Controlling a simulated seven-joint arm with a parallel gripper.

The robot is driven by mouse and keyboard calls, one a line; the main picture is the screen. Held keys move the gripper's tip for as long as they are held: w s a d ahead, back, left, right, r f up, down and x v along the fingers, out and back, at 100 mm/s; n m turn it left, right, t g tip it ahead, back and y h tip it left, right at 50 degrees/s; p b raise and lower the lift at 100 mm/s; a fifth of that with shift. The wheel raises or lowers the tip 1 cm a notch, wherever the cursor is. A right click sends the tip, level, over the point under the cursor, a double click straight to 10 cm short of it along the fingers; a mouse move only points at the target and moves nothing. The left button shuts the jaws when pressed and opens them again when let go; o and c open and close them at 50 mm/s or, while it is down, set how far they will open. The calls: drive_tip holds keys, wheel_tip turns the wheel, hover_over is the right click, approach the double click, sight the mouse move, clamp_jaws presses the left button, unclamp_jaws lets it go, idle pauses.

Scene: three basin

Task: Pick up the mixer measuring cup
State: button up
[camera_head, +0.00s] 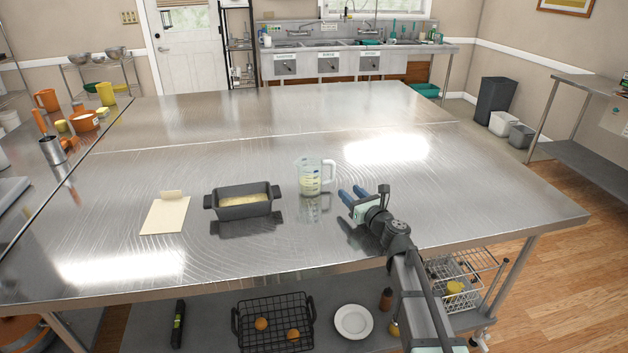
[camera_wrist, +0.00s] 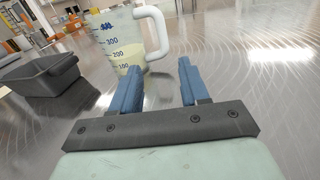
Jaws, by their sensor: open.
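The measuring cup (camera_head: 311,178) is clear with a white handle on its right side and stands upright on the steel table. It holds some pale yellow content. In the wrist view the cup (camera_wrist: 122,45) shows blue volume marks, and its white handle (camera_wrist: 156,38) is just beyond the fingertips. My gripper (camera_head: 353,193) is to the right of the cup and a little nearer the front edge. Its two blue fingers (camera_wrist: 160,80) are open with nothing between them. The gripper and the cup appear apart.
A dark loaf pan (camera_head: 243,206) with pale content stands just left of the cup. It also shows in the wrist view (camera_wrist: 38,76). A cream paper or board (camera_head: 165,215) lies further left. The steel table (camera_head: 480,195) is clear to the right and behind.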

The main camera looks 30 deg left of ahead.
sight(334, 175)
drive_tip(key=x, duration=0.7)
drive_tip(key=shift+w+a, duration=0.1)
drive_tip(key=shift+x, duration=2.6)
drive_tip(key=shift+w, duration=0.15)
drive_tip(key=shift+c, duration=0.3)
clamp_jaws()
